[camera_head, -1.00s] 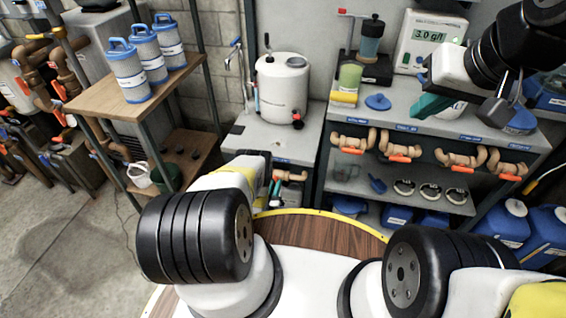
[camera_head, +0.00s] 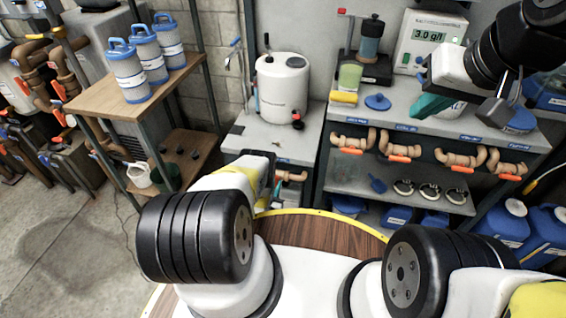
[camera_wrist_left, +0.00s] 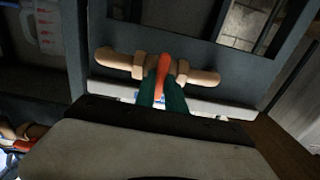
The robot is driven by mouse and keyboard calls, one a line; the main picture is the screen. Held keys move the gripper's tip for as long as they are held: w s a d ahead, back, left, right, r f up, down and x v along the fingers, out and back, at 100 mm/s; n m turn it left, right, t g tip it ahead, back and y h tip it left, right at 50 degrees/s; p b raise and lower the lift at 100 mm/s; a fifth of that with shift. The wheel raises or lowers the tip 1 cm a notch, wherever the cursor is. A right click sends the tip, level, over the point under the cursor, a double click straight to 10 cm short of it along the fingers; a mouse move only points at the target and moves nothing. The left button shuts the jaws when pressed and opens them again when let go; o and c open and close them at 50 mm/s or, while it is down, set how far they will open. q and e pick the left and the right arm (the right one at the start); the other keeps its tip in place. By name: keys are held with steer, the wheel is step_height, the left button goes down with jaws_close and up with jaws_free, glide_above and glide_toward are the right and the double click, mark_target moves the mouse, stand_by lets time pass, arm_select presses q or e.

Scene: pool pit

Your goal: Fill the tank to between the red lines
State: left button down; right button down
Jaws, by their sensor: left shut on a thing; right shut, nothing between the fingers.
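The white tank (camera_head: 283,90) stands upright on a grey bench with a black tap and red knob at its lower right. No red lines or liquid level can be made out on it. Below the bench top is a tan pipe valve (camera_head: 291,177). In the left wrist view my left gripper (camera_wrist_left: 162,88) has its green fingers closed around the valve's orange handle (camera_wrist_left: 164,64), which stands crosswise to the tan pipe (camera_wrist_left: 120,60). In the head view that gripper is mostly hidden by my own wrist. My right gripper (camera_head: 428,106) is shut and empty, raised before the right shelf.
The right shelf (camera_head: 400,185) holds more tan valves with orange handles and several rings. A display (camera_head: 429,36) reads 3.0 g/l. A wooden rack (camera_head: 125,90) with blue-capped cartridges stands left. Blue canisters (camera_head: 503,222) stand at right. Floor at lower left is clear.

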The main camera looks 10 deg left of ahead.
arm_select(q)
steer(key=shift+s+f, duration=0.1)
steer(key=c, duration=1.4)
jaws_free()
steer(key=shift+s, duration=0.1)
steer(key=s, duration=0.7)
steer(key=shift+s, duration=0.3)
steer(key=shift+a, duration=0.15)
